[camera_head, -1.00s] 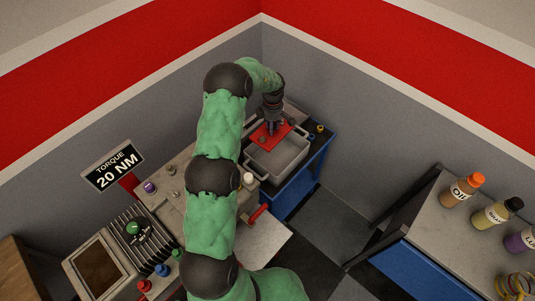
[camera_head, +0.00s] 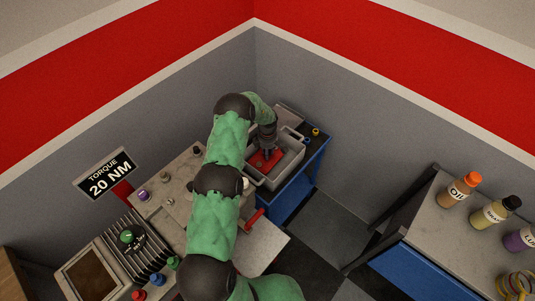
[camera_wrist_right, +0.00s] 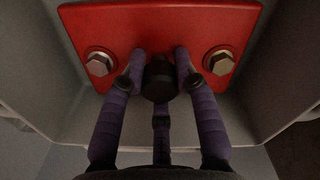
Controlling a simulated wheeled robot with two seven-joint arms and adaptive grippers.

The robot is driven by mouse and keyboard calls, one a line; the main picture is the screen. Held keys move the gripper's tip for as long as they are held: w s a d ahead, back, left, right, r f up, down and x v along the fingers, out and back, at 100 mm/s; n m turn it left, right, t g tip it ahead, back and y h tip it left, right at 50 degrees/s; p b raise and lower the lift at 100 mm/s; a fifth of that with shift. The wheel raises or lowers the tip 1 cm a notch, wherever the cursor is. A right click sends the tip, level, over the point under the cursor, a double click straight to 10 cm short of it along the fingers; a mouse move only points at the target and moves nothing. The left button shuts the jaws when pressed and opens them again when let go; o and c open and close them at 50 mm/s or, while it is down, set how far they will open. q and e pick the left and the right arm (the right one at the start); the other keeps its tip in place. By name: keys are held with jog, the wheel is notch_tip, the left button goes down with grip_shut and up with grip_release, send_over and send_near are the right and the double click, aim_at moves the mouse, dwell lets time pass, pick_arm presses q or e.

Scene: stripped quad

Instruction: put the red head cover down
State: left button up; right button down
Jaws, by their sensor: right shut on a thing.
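The red head cover (camera_head: 266,161) is a flat red plate inside the grey bin (camera_head: 298,160) in the head view. In the right wrist view the red head cover (camera_wrist_right: 150,20) shows two hex bolts, one on each side. My right gripper (camera_head: 268,150) reaches down into the bin from above. Its purple fingers (camera_wrist_right: 160,75) are closed around a dark knob (camera_wrist_right: 160,80) at the middle of the plate. Whether the plate touches the bin floor I cannot tell. My left gripper is not in view.
The bin stands on a blue cabinet (camera_head: 286,197). A workbench with an engine block and coloured knobs lies to the left, with a torque sign (camera_head: 107,174). A bench with an oil bottle (camera_head: 459,190) and others stands at the right. Dark floor tiles lie between.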

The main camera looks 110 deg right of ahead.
jog(key=shift+d+f, duration=0.1)
jog(key=shift+f, duration=0.4)
jog(key=shift+f, duration=0.1)
jog(key=c, duration=0.9)
grip_release()
jog(key=shift+c, duration=0.2)
notch_tip(320, 180, up, 12)
jog(key=shift+r+p, duration=0.1)
jog(key=shift+p, duration=0.35)
